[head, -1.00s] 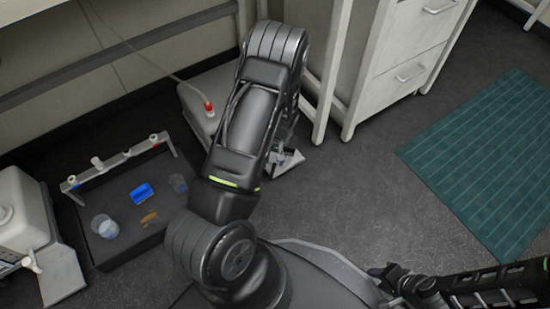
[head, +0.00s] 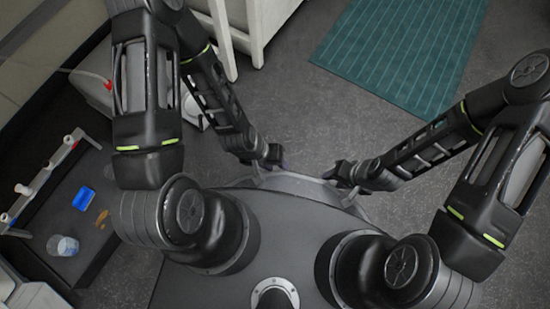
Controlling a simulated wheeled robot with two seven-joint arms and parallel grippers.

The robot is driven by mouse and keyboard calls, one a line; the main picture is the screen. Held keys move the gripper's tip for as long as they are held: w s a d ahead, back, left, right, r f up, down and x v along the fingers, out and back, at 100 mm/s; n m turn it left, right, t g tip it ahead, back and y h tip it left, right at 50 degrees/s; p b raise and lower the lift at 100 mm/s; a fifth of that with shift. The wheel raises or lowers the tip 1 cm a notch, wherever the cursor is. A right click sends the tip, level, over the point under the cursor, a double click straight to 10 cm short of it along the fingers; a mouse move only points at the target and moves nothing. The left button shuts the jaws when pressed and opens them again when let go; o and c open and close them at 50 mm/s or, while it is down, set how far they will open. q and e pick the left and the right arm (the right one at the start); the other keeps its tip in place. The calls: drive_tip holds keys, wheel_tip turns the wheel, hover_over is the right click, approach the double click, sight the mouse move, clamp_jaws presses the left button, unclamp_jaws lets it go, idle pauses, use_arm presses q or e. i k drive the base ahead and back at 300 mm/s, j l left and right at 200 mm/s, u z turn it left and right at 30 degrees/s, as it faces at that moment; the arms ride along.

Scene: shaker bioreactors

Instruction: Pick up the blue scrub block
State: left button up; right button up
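The blue scrub block (head: 83,199) lies on the dark tray (head: 95,268) at the left of the head view. My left gripper (head: 273,156) hangs over my base near the middle of the view, well to the right of the block and apart from it. My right gripper (head: 337,173) is a little to the right of the left one. Both are small and dark, so their finger openings are not clear. Neither touches the block.
A clear beaker (head: 62,246) and a brown patch (head: 101,218) are by the block. A white rail (head: 41,177) with several knobs runs along the tray's left side. A white cabinet (head: 255,20) stands at the top. A green mat (head: 402,52) lies on open floor.

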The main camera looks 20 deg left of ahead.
sight(81, 201)
drive_tip(key=u, duration=2.85)
